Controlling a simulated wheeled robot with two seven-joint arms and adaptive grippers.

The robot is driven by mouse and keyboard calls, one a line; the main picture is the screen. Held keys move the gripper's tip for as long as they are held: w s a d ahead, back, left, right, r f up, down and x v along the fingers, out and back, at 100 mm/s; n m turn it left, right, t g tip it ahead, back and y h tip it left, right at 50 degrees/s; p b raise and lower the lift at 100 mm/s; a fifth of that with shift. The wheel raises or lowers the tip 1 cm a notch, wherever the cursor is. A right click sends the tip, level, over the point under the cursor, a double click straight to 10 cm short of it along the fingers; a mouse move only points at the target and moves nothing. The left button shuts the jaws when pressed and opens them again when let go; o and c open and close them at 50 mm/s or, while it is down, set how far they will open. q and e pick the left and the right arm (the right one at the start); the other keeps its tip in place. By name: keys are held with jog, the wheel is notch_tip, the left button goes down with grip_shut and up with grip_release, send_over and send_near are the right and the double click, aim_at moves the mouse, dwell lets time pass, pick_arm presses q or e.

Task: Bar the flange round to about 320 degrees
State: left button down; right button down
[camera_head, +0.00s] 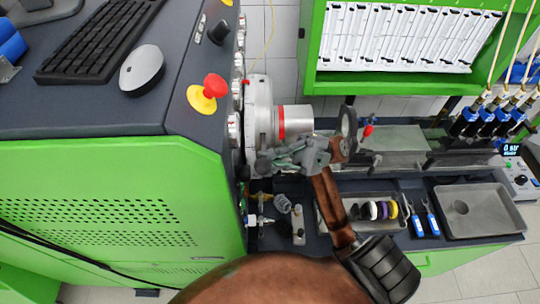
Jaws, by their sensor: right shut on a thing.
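The flange (262,112) is a pale round disc on the side of the green and dark grey test bench. A silver cylinder with a red band (282,122) sticks out from it to the right. My right gripper (272,161) reaches up from the lower right on a brown arm. Its grey-green fingers lie at the lower edge of the flange and are shut on a part there. The fingers hide the held part, and I cannot read the flange's angle. My left gripper is not in view.
A red stop button (214,86) on a yellow base, a mouse (142,69) and a keyboard (101,42) are on the bench top. A tray with coloured rings (360,211), blue-handled tools (432,219) and a metal tray (480,211) lie at the right.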

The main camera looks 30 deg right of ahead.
jog(key=shift+s+a+f+n+g+b, duration=0.2)
jog(key=shift+s+f+n+b, duration=0.1)
jog(key=shift+f+b, duration=0.15)
jog(key=shift+s+a+f+n+g+b, duration=0.2)
jog(key=shift+s+f+n+b, duration=0.15)
jog(key=shift+f, duration=0.2)
jog(key=shift+s+a+f+n+g+h+b, duration=0.2)
jog(key=shift+s+f+n+h+b, duration=0.1)
jog(key=shift+f+b, duration=0.3)
jog(key=shift+s+a+f+n+g+h+b, duration=0.1)
jog(key=shift+s+f+n+g+h+b, duration=0.15)
jog(key=shift+f+b, duration=0.3)
jog(key=shift+f, duration=0.1)
jog(key=shift+s+a+f+n+g+h+b, duration=0.2)
jog(key=shift+s+a+f+n+b, duration=0.05)
jog(key=shift+s+a+f+b, duration=0.25)
jog(key=shift+s+a+f+n+g+h+b, duration=0.15)
jog(key=shift+s+a+f+n+b, duration=0.15)
jog(key=shift+f+b, duration=0.25)
jog(key=shift+f, duration=0.1)
